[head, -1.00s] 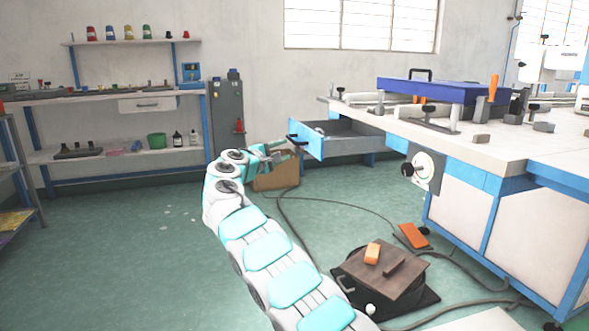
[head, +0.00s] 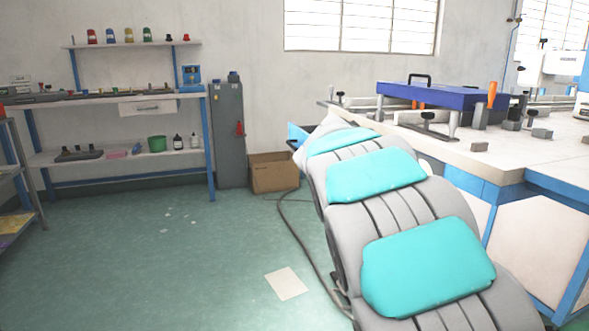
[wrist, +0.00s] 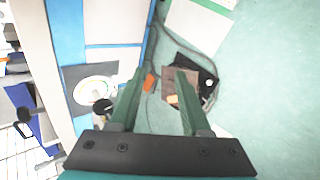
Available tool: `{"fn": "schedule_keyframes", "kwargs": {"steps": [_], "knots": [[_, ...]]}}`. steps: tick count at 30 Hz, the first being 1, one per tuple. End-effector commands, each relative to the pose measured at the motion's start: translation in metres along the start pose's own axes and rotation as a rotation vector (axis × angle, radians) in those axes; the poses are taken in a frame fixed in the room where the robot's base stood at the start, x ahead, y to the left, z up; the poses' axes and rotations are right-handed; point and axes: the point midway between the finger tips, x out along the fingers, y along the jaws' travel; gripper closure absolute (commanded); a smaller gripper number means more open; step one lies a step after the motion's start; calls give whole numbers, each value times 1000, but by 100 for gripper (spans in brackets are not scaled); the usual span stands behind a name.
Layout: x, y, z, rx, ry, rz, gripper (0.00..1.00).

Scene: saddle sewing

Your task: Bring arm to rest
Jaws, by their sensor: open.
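My gripper (wrist: 157,88) shows in the wrist view with its two green fingers apart and nothing between them. It points down towards the floor beside the workbench. In the head view my arm, grey with turquoise pads, rises from the lower right and fills much of the right middle.
The workbench (head: 508,226) stands close on the right, with a blue clamp frame (head: 440,96) on top. A cardboard box (head: 273,174) stands by the wall.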

Motion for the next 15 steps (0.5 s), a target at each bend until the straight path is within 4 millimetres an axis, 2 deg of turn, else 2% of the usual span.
{"fn": "schedule_keyframes", "kwargs": {"steps": [1, 6, 11, 15], "knots": [[0, -9, 25, 30, -19, -48, 53], [-3, -55, 96, 126, -74, -214, 53], [-14, -108, 156, 214, -121, -373, 53], [-31, -161, 204, 282, -162, -514, 53]]}}
